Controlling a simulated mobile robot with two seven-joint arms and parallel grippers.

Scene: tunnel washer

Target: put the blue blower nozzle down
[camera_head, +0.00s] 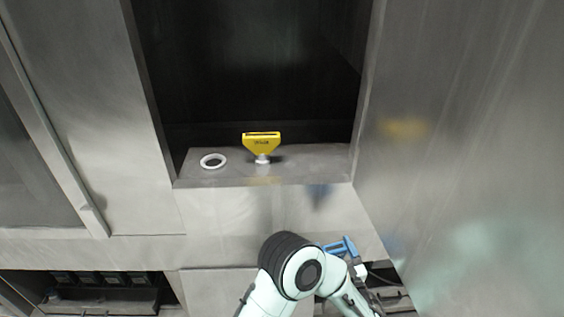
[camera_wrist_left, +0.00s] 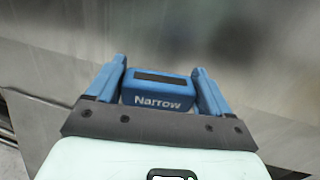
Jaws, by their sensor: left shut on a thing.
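The blue blower nozzle (camera_wrist_left: 158,92), marked "Narrow", sits between the two blue fingers of my left gripper (camera_wrist_left: 160,82) in the left wrist view. The gripper is shut on it. In the head view my left gripper (camera_head: 341,247) is at the lower right of centre, in front of and below the metal ledge. There the nozzle cannot be told clearly from the blue fingers, and my arm hides part of the area. My right gripper is not in view.
A yellow nozzle (camera_head: 262,143) stands in a white holder on the metal ledge (camera_head: 320,164). An empty white ring (camera_head: 213,161) lies to its left. A dark opening (camera_head: 250,70) is behind. Steel walls flank it, and the ledge's right part is clear.

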